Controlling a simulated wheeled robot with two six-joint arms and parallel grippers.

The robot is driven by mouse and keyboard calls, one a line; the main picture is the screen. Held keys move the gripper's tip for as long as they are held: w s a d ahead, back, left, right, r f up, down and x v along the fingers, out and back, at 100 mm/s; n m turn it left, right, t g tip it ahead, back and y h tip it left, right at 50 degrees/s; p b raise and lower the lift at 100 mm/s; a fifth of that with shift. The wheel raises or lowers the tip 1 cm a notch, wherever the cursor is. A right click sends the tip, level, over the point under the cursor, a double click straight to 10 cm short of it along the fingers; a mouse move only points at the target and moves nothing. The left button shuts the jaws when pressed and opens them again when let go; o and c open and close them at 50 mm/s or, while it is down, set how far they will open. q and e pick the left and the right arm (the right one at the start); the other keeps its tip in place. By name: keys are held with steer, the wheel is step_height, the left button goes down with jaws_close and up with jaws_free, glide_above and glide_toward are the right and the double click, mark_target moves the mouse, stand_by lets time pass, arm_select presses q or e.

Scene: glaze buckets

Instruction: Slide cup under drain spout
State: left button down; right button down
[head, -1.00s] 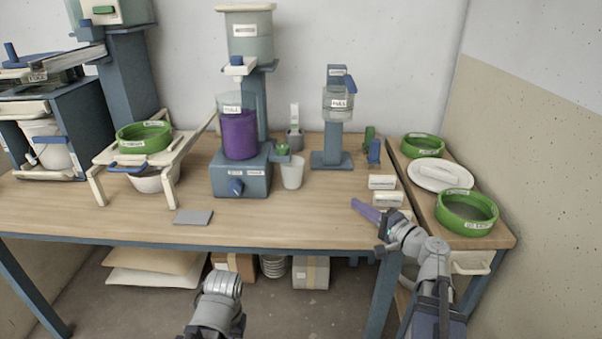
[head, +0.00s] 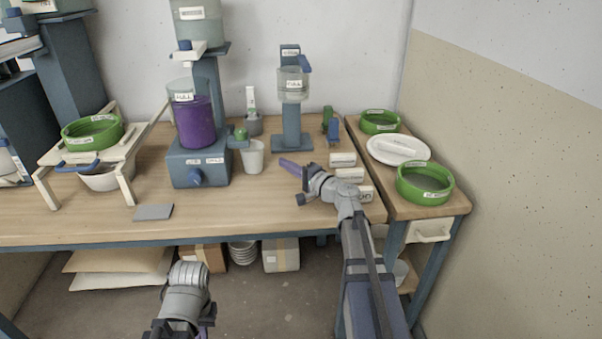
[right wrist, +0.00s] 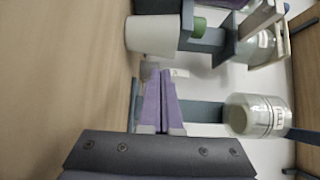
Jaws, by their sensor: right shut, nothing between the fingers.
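A white cup (head: 253,157) stands on the table just right of the blue mixer base (head: 199,165), which carries a jar of purple glaze (head: 194,123). A drain spout with a green part (head: 240,136) sticks out from the base's right side, close above the cup's left rim. My right gripper (head: 284,164) is shut and empty, its purple fingers pointing left at the cup with a small gap between. In the right wrist view the shut fingers (right wrist: 160,98) show below the white cup (right wrist: 152,35). My left arm shows at the bottom, but its fingers are not clearly seen.
A blue stand with a clear jar (head: 292,85) stands behind my right gripper. White labelled blocks (head: 343,160) lie right of it. Green sieves (head: 424,183) and a white plate (head: 398,149) sit on the side table. The table front is mostly clear, except a grey pad (head: 153,212).

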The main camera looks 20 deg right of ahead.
mark_target(262, 156)
steer(key=x, duration=0.6)
steer(key=shift+w, duration=0.1)
steer(key=shift+a, duration=0.15)
steer(key=shift+w+a, duration=0.25)
steer(key=shift+a, duration=0.35)
steer(key=shift+w+a, duration=0.25)
steer(key=shift+a, duration=0.3)
steer(key=shift+d, duration=0.1)
steer(key=shift+s, duration=0.1)
